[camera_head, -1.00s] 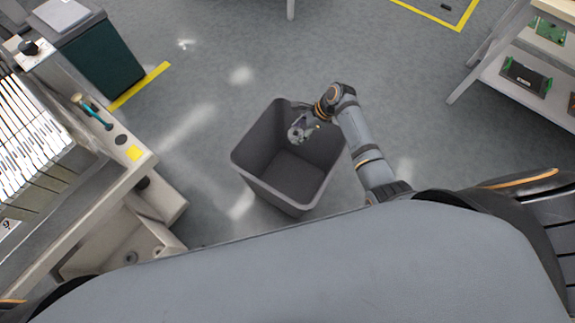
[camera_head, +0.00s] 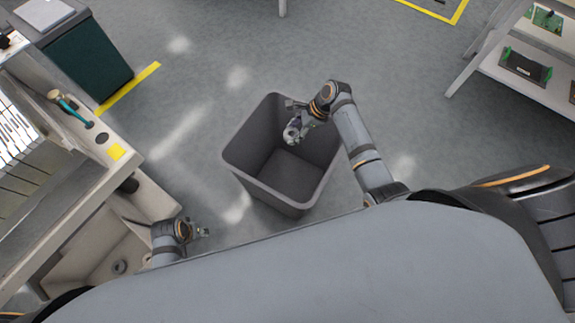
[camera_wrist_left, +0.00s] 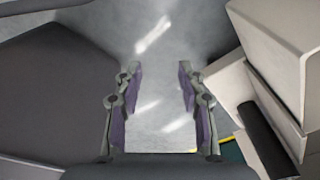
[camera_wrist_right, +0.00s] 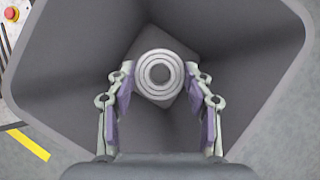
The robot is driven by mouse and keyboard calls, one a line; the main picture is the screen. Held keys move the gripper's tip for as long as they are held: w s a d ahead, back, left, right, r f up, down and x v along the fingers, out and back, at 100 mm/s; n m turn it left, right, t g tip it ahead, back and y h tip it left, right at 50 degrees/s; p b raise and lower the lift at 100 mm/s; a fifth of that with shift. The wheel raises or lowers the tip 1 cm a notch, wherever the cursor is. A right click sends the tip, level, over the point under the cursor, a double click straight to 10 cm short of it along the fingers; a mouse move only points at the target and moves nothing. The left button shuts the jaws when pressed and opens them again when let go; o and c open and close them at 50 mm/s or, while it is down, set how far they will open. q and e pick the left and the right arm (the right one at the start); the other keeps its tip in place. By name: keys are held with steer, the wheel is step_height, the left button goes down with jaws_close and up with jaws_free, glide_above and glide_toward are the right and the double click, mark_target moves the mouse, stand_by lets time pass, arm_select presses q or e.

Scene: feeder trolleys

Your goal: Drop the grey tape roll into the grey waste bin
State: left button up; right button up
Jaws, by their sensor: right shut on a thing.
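The grey waste bin (camera_head: 237,161) stands on the floor, open at the top. My right gripper (camera_head: 293,124) is above its opening, toward the far side. In the right wrist view its fingers (camera_wrist_right: 159,82) are shut on the grey tape roll (camera_wrist_right: 160,73), which shows as pale rings around a central hole. The bin's inner walls (camera_wrist_right: 75,60) surround the roll in that view. The roll also shows small in the head view (camera_head: 291,132). My left gripper (camera_head: 203,232) is left of the bin, near the workstation. Its fingers (camera_wrist_left: 157,75) are apart with nothing between them.
A beige workstation (camera_head: 88,185) with a green-handled tool (camera_head: 75,108) is at the left. A dark green cabinet (camera_head: 90,60) stands at the upper left. A shelf trolley (camera_head: 490,68) with circuit boards is at the upper right. The floor beyond the bin is clear.

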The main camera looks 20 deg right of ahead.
step_height(320, 180, down, 2)
steer(key=b, duration=0.2)
steer(key=shift+b, duration=0.35)
arm_select(q)
step_height(320, 180, up, 8)
steer(key=d, duration=0.2)
steer(key=shift+s+f+h, duration=0.2)
steer(key=shift+f+h, duration=0.05)
steer(key=shift+h, duration=0.05)
arm_select(e)
steer(key=o, duration=1)
steer(key=v, duration=1.2)
arm_select(q)
steer(key=shift+d, duration=0.1)
